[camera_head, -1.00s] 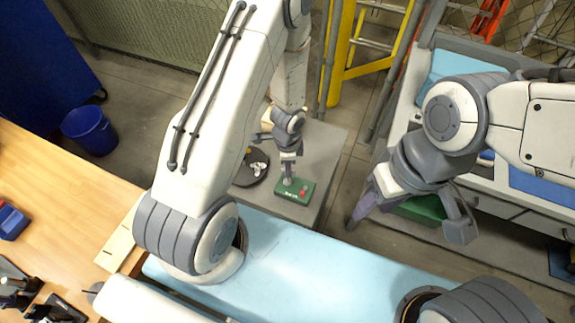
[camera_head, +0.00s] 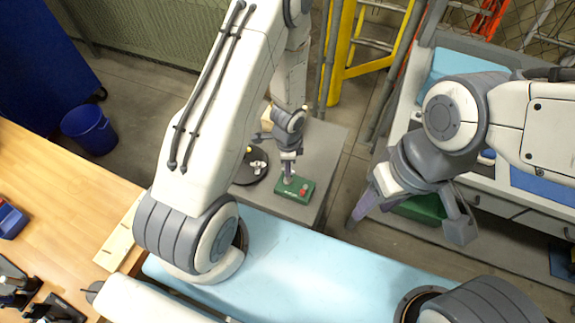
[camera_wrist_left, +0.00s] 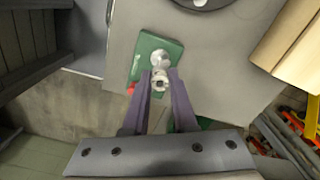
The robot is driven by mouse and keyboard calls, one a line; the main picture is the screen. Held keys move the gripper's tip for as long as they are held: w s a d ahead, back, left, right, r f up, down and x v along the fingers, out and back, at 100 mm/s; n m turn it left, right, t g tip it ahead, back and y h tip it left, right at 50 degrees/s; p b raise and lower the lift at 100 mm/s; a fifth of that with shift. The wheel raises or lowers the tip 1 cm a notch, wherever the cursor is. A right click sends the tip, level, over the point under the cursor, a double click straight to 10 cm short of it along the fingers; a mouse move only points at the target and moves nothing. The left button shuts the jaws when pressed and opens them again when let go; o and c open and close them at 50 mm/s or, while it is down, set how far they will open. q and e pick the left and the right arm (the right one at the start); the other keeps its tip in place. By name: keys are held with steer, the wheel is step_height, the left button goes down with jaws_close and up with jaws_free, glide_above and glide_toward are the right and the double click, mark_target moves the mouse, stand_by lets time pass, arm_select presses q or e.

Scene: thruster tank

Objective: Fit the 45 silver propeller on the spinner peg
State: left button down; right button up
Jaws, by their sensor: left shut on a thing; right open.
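The green spinner base (camera_head: 294,190) sits on a grey stand, with a red button at one end. It also shows in the left wrist view (camera_wrist_left: 147,48), with a pale silver round part (camera_wrist_left: 171,62) standing out from it. My left gripper (camera_head: 288,172) is above the base. In the left wrist view its fingers (camera_wrist_left: 160,82) are shut on a small silver piece (camera_wrist_left: 160,80), which looks like the propeller. The piece overlaps the peg area; whether it touches the peg, I cannot tell. My right gripper (camera_head: 408,222) is open and empty, well to the right.
A dark round tray (camera_head: 242,179) with silver parts lies on the grey stand (camera_head: 325,150) beside the base. Cardboard-coloured blocks (camera_wrist_left: 296,45) stand at the right in the left wrist view. Another green box (camera_head: 420,208) is under my right gripper. A yellow ladder (camera_head: 340,60) stands behind.

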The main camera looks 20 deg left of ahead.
arm_select(q)
steer(key=shift+f, duration=0.1)
stand_by(0.4)
steer(key=shift+f+b, duration=0.6)
steer(key=shift+b, duration=0.1)
steer(key=shift+f, duration=0.1)
steer(key=shift+f+b, duration=0.6)
steer(key=shift+b, duration=0.1)
steer(key=shift+f, duration=0.15)
steer(key=shift+f+b, duration=0.5)
steer(key=shift+b, duration=0.15)
steer(key=shift+f+b, duration=0.45)
stand_by(0.4)
steer(key=c, duration=0.6)
jaws_free()
steer(key=shift+c, duration=0.2)
